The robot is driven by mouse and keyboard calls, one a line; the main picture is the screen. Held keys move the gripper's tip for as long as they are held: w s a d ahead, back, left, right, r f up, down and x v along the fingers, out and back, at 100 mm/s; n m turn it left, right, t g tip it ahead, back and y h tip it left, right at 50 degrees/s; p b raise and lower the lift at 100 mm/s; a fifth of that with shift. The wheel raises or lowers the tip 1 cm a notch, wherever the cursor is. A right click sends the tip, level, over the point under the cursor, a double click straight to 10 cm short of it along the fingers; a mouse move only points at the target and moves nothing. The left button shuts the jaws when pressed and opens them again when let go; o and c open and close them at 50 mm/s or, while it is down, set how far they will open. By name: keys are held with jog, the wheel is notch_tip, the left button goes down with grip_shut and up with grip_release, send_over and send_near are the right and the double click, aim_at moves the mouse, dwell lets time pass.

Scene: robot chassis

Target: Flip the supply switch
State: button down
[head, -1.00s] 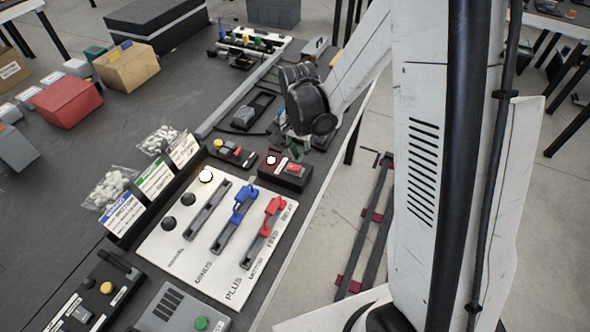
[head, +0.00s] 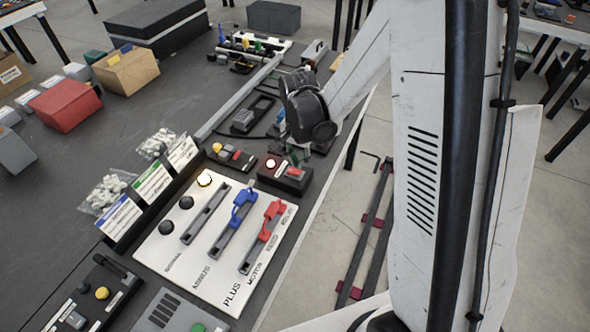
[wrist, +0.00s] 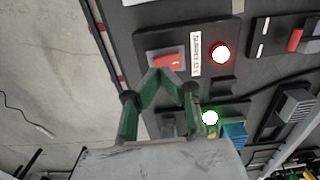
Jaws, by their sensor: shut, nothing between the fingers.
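The supply switch is a red rocker (wrist: 167,62) on a dark box, beside a white label that seems to begin with "SUPPLY" and a lit red lamp (wrist: 220,53). In the head view the same dark box (head: 286,177) sits at the table's right edge, with its red rocker (head: 294,173) and glowing lamp (head: 270,164). My gripper (wrist: 164,76) has green fingers shut with nothing between them. Its tips appear just at the near edge of the rocker; I cannot tell whether they touch. In the head view my arm's end hides most of the gripper, just behind the box.
A lit green lamp (wrist: 209,117) and a blue part (wrist: 235,134) lie close right of the gripper. A white panel (head: 165,250) with blue and red levers stands in front of the switch box. A small box with yellow and red buttons (head: 232,156) is left of it.

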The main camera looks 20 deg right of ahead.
aim_at(298, 171)
jog(key=shift+f+b, duration=1.4)
jog(key=shift+f, duration=0.05)
dwell(1.5)
jog(key=shift+r+p, duration=1.95)
jog(key=shift+r, duration=1.6)
jog(key=shift+s+r, duration=0.1)
jog(key=shift+r, duration=0.3)
jog(key=s+r+n+t+b, duration=0.1)
jog(key=s+r+n+t, duration=0.6)
jog(key=s+r, duration=1)
jog(key=shift+s+r+n, duration=0.15)
jog(key=shift+s+n, duration=0.3)
jog(key=shift+n, duration=0.45)
